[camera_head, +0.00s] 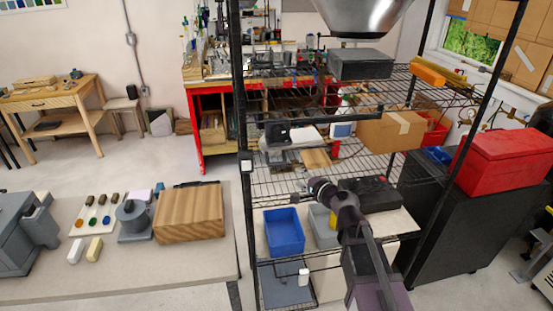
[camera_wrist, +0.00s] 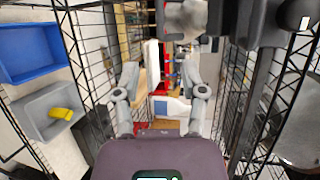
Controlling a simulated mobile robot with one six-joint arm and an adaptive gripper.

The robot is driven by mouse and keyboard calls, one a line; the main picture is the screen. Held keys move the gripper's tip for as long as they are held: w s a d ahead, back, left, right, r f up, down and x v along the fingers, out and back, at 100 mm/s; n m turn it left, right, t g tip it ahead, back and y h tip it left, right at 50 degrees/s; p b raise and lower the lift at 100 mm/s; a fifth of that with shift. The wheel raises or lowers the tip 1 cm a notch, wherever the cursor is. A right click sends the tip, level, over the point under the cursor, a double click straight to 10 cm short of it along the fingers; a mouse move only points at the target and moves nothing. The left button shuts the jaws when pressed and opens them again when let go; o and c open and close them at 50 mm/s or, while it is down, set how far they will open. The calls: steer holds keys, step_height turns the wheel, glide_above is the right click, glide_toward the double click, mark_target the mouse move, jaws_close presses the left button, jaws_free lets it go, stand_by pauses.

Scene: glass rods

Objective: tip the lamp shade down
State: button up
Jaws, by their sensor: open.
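A large shiny metal shade (camera_head: 364,14), which looks like the lamp shade, hangs at the top of the head view, cut off by the frame. Its opening faces down, and its lamp arm is out of view. A grey rounded surface (camera_wrist: 303,125) at the right edge of the wrist view may be the same shade; I cannot be sure. My gripper (camera_wrist: 161,78) is open in the wrist view, with nothing between its fingers. In the head view my arm reaches up in front of the rack, well below the shade. The fingers are hard to make out there.
A black wire rack (camera_head: 345,114) holds a blue bin (camera_head: 284,233), a grey bin (camera_head: 322,226), a cardboard box (camera_head: 390,131) and a grey box (camera_head: 361,64). A red case (camera_head: 508,160) sits on a dark cabinet at right. A table with a wooden block (camera_head: 189,213) stands at left.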

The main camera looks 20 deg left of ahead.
mark_target(277, 164)
steer(key=shift+a, duration=0.1)
stand_by(0.3)
steer(key=b+x, duration=0.2)
steer(key=x, duration=1.1)
steer(key=shift+w+a+f+b, duration=0.15)
steer(key=shift+a+b, duration=0.1)
steer(key=shift+b, duration=0.15)
